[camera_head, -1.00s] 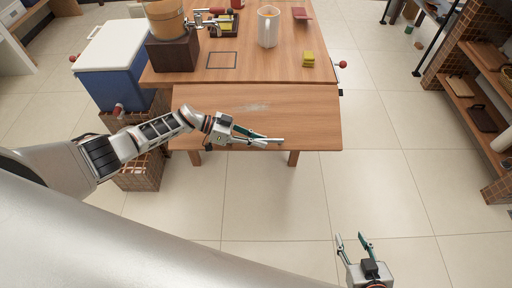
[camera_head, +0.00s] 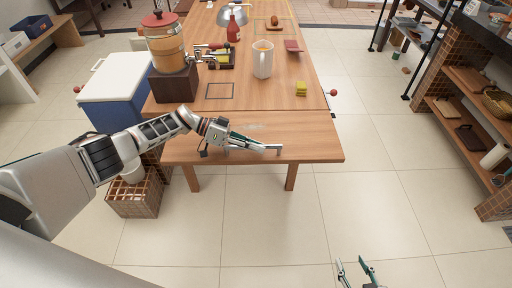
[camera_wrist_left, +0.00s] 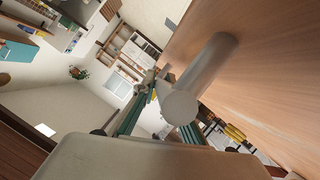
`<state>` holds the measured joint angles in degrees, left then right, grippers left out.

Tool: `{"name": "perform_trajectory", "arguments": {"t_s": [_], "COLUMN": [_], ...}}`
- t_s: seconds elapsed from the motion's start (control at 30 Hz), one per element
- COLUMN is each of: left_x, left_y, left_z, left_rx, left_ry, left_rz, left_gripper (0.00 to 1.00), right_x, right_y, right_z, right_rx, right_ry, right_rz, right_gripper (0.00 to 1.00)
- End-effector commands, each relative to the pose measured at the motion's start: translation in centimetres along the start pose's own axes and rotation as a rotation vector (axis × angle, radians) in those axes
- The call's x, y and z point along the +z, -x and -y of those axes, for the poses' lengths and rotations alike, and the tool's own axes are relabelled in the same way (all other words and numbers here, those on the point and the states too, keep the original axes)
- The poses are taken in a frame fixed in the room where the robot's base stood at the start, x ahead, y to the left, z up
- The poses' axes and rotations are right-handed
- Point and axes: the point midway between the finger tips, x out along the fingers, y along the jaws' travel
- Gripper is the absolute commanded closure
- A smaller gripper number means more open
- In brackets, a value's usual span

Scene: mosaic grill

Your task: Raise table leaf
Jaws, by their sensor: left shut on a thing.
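The wooden table leaf (camera_head: 300,143) extends from the near end of the long table (camera_head: 285,75) and looks about level with it; I cannot tell whether a small tilt remains. In the left wrist view this handle (camera_wrist_left: 205,75) stands out from the leaf's wood (camera_wrist_left: 275,70) between the fingers. The exact finger contact is partly hidden. My right gripper (camera_head: 357,270) is open and empty, low over the floor, cut off by the bottom edge.
A shelf (camera_head: 465,120) is at right. The floor in front is clear.

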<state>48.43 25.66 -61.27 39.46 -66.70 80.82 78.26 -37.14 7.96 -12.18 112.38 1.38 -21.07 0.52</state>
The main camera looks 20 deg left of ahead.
Motion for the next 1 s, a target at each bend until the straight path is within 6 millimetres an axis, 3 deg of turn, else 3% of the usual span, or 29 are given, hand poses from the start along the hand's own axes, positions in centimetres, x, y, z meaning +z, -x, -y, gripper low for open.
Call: {"name": "perform_trajectory", "arguments": {"t_s": [0.03, 0.23, 0.27, 0.3, 0.73, 1.0], "left_x": [-0.8, -0.9, -0.9, -0.8, -0.3, -0.3], "left_y": [0.1, 0.1, 0.1, 0.1, 0.6, 5.3], "left_z": [-0.1, -0.1, -0.1, 0.0, 0.1, 0.1], "left_rx": [0.002, 0.002, 0.002, 0.001, -0.002, -0.004], "left_ry": [-0.005, -0.006, -0.006, -0.007, -0.003, -0.004], "left_rz": [-0.010, -0.012, -0.012, -0.011, -0.005, -0.005], "left_gripper": [1.00, 1.00, 0.80, 0.71, 0.71, 0.71], "right_x": [0.0, 0.0, 0.0, 0.0, 0.1, 0.0], "right_y": [0.0, 0.0, 0.0, 0.0, 0.0, 0.0], "right_z": [0.0, 0.0, 0.0, 0.0, -0.1, -0.1], "right_rx": [0.000, 0.000, 0.000, 0.000, 0.001, 0.000], "right_ry": [0.000, 0.000, 0.000, 0.000, 0.004, 0.002], "right_rz": [0.000, 0.000, 0.000, 0.000, 0.001, 0.000], "right_gripper": [0.60, 0.60, 0.60, 0.60, 0.60, 0.60]}}
